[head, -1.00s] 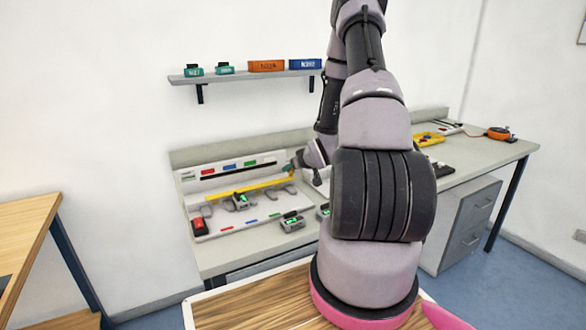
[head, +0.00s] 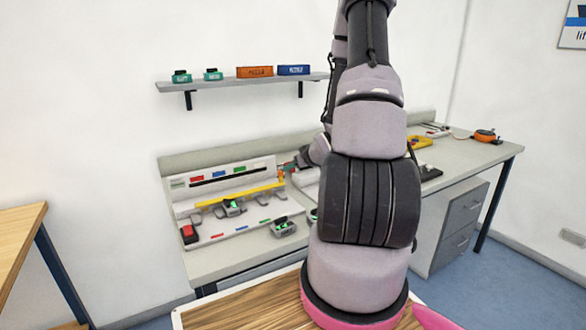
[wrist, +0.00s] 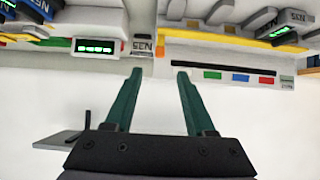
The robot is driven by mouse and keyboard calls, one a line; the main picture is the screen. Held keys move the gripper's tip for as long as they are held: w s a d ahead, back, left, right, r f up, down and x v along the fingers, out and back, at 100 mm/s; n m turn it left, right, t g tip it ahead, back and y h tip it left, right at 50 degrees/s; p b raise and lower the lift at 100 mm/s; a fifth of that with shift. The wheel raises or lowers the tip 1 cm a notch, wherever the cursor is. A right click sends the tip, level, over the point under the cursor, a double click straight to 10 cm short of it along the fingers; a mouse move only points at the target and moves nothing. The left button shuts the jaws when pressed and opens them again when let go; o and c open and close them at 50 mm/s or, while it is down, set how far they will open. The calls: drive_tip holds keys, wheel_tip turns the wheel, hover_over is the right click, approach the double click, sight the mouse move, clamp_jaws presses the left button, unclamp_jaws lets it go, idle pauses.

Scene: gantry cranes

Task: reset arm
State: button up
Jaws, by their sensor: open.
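My gripper (wrist: 158,75) shows in the wrist view with two green fingers held apart and nothing between them. The wrist picture looks upside down, with the wall shelf at its lower left. In the head view my arm reaches over the workbench (head: 225,262), and its own links hide most of the gripper. The white station panel (head: 222,234) with a yellow rail (head: 240,194) stands on the bench left of my arm. A small device with a green display (head: 232,208) is at the panel, and another such device (head: 283,227) is at its right front.
A wall shelf (head: 240,81) above the bench holds two green devices and an orange and a blue box (head: 293,70). A red item (head: 189,233) is at the panel's left. A wooden table (head: 18,245) stands far left, a drawer cabinet (head: 462,222) right.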

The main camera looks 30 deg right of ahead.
drive_tip(key=shift+r, duration=0.15)
drive_tip(key=s+a+r+m+g+h, duration=0.1)
drive_tip(key=s+a+r, duration=0.2)
drive_tip(key=r, duration=0.7)
drive_tip(key=s+a+r+m+g+h, duration=0.1)
drive_tip(key=s+a+r+m+g, duration=0.15)
drive_tip(key=r, duration=0.75)
drive_tip(key=s+a+r+y, duration=0.1)
drive_tip(key=s+a+r, duration=0.4)
drive_tip(key=s, duration=0.4)
drive_tip(key=s+a+r+m+y, duration=0.1)
drive_tip(key=s+a+r+y, duration=0.1)
drive_tip(key=s+a+r, duration=0.3)
drive_tip(key=s+a, duration=0.3)
drive_tip(key=shift+s+a+r+y, duration=0.2)
drive_tip(key=shift+s+r+y, duration=0.1)
drive_tip(key=shift+s, duration=0.1)
